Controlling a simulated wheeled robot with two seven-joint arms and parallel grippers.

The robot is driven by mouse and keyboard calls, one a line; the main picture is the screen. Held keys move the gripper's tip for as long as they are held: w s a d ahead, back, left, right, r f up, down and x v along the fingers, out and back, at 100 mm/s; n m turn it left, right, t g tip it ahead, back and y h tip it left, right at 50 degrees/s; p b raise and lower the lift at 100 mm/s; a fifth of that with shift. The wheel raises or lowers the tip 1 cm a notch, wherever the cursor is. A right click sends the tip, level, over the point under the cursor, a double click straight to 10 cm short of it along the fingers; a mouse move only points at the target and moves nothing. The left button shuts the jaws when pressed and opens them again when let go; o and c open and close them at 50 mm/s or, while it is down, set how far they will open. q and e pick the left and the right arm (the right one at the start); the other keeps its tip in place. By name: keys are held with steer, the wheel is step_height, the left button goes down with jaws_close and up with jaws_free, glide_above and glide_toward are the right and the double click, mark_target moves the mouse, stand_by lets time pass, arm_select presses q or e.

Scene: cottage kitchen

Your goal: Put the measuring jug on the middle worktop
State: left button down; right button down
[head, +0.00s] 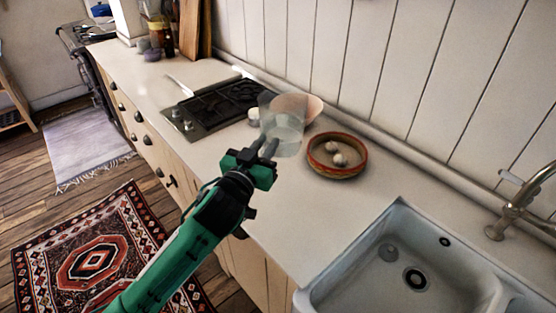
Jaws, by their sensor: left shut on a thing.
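A clear, see-through measuring jug (287,133) is in my left gripper (270,148), over the worktop between the hob and the terracotta bowl. My left gripper is shut on the jug's near side. I cannot tell whether the jug's base touches the worktop. The pale worktop (262,201) runs along the wall from the sink to the far end. My right gripper is not in view.
A black hob (228,101) lies left of the jug. A terracotta bowl (337,174) with pale round items stands to its right, and a pinkish bowl (312,106) behind it. The white sink (350,262) is at the front right. Worktop in front of the terracotta bowl is clear.

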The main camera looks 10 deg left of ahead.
arm_select(q)
step_height(320, 180, down, 18)
steer(key=shift+f, duration=0.15)
steer(key=shift+d+f, duration=0.1)
steer(key=shift+f, duration=0.45)
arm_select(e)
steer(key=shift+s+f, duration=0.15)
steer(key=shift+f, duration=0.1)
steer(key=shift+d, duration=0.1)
arm_select(q)
steer(key=shift+f+b, duration=0.15)
steer(key=shift+b, duration=0.25)
steer(key=c, duration=1.3)
jaws_free()
steer(key=shift+f, duration=0.1)
steer(key=shift+s, duration=0.1)
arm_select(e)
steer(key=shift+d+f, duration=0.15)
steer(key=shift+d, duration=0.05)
